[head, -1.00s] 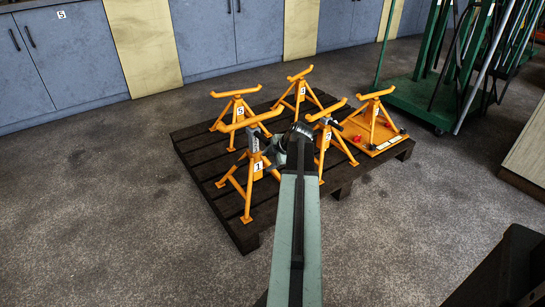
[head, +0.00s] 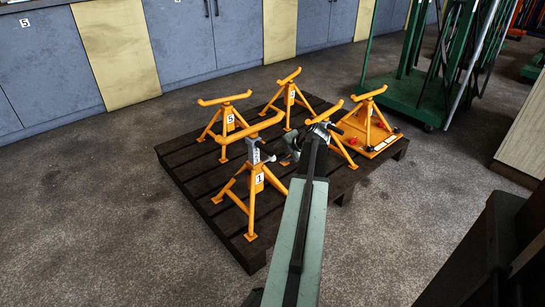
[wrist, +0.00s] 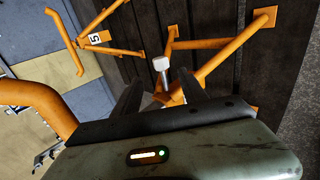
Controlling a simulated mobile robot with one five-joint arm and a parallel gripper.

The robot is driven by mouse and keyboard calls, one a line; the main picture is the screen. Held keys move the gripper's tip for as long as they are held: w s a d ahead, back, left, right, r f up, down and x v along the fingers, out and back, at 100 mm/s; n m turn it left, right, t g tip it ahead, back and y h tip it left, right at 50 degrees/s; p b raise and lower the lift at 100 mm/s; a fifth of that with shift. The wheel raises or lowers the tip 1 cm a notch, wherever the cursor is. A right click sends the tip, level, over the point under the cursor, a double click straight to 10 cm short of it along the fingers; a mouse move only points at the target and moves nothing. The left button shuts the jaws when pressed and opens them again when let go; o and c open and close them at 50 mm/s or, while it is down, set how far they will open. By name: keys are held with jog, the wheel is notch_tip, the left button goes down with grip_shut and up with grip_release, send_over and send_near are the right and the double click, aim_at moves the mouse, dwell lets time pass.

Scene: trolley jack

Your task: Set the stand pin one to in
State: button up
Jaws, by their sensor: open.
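Stand one (head: 259,179) is the orange tripod stand labelled 1 at the pallet's near side. Its grey column (head: 253,150) stands up under an orange saddle bar (head: 250,133). My gripper (head: 289,154) is just right of this column in the head view, partly hidden by my arm. In the wrist view my gripper (wrist: 160,78) is open, its two dark fingers apart. A pale grey, block-headed pin (wrist: 161,64) shows between and just beyond the fingertips, not clasped. How deep the pin sits in the stand cannot be told.
Other orange stands, including stand five (head: 229,119), share the dark slatted pallet (head: 200,185). An orange base plate with red parts (head: 366,147) lies at the right. A green rack (head: 425,90) stands behind. The floor left of the pallet is clear.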

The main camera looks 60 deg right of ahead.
aim_at(274, 157)
jog(key=b+x, duration=0.5)
jog(key=x, duration=0.2)
jog(key=shift+d+f, duration=0.25)
jog(key=shift+f, duration=0.1)
jog(key=shift+r, duration=0.1)
grip_shut()
dwell(0.9)
